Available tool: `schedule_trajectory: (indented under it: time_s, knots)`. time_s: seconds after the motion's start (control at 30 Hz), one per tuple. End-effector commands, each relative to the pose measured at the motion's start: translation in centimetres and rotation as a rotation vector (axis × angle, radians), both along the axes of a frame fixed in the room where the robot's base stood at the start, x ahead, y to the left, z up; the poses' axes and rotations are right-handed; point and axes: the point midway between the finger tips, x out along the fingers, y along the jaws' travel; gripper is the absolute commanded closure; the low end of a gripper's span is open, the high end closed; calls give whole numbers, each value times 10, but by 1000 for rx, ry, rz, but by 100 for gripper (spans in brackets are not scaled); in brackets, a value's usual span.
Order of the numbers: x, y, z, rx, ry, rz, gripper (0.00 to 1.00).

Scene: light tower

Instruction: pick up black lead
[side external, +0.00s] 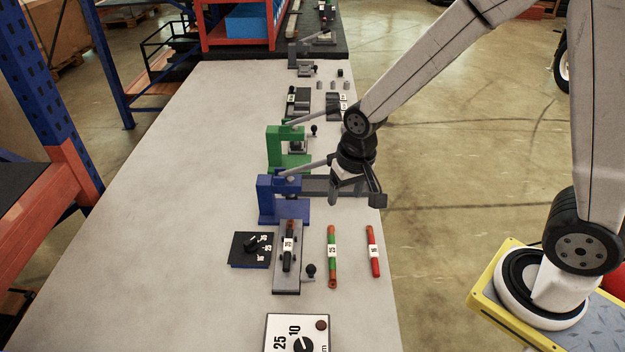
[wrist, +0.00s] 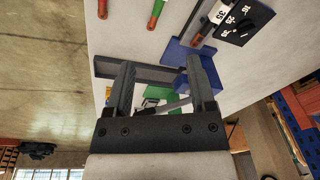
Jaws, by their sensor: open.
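The black lead (side external: 289,258) has an orange end and a white label. It lies in a grey holder (side external: 287,284) on the table, in front of the blue clamp (side external: 290,212) in the side external view. In the wrist view its orange end (wrist: 197,41) shows at the top, near the blue clamp. My gripper (wrist: 163,75) is open with nothing between its fingers. It is over the area of the blue clamp and green clamp, behind the black lead and apart from it. In the side view its fingers are hard to make out.
A green lead (side external: 332,258) and a red lead (side external: 372,252) lie right of the holder. A black dial plate (side external: 240,262) is on its left, and a white dial box (side external: 285,335) in front. The green clamp (side external: 276,152) stands behind. The table's left side is clear.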

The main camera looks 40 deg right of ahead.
Motion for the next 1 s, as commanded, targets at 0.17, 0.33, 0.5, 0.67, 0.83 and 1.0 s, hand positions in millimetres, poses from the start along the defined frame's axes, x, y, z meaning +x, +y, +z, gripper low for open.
schedule_trajectory:
  time_s: [0.17, 0.33, 0.5, 0.67, 0.83, 1.0]
  knots:
    - [33, 27, -19, 16, 51, -145, 29]
    - [57, 53, -39, 22, 95, -287, 29]
    - [74, 74, -57, 20, 123, -402, 29]
    - [81, 85, -66, 18, 138, -461, 29]
    - [82, 87, -67, 17, 140, -476, 29]
    - [82, 87, -73, 16, 142, -475, 29]
